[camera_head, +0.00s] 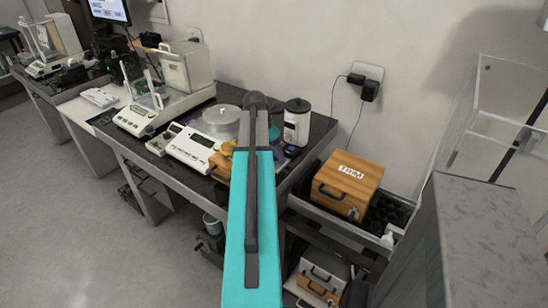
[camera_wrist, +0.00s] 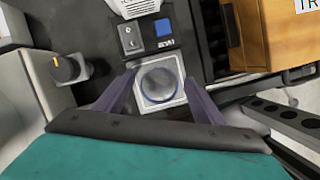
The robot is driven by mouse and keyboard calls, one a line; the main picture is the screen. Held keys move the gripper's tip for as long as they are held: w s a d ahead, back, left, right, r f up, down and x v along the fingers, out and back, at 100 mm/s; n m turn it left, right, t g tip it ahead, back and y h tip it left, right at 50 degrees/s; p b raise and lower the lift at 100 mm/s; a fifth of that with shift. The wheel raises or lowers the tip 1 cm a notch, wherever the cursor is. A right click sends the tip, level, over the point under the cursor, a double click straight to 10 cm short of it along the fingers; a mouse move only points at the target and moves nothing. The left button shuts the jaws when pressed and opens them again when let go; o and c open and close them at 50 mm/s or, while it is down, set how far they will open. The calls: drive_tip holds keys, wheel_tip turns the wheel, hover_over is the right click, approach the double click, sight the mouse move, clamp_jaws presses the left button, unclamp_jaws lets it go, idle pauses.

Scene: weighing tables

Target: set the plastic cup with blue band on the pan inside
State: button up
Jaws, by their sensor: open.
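The plastic cup with blue band (camera_wrist: 158,79) shows in the wrist view from above, as a clear round shape with a blue ring. It sits on a square pale plate (camera_wrist: 142,101). My gripper (camera_wrist: 160,82) is open, with one finger on each side of the cup; I cannot tell how far above it the fingertips are. In the head view my arm hides the cup and my fingers. A balance (camera_head: 137,119) with a clear draft shield stands at left on the dark table; its inside pan is not clear to see.
A wooden box (camera_head: 347,183) stands right of the table. A white canister (camera_head: 297,123), a silver round lid (camera_head: 222,120) and a white panel device (camera_head: 186,148) are near my arm. In the wrist view, a black switch box (camera_wrist: 147,34) lies just beyond the plate.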

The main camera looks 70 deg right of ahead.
drive_tip(key=shift+c, duration=0.4)
drive_tip(key=c, duration=1.1)
wheel_tip(320, 180, up, 10)
drive_tip(key=b, duration=0.1)
idle(0.5)
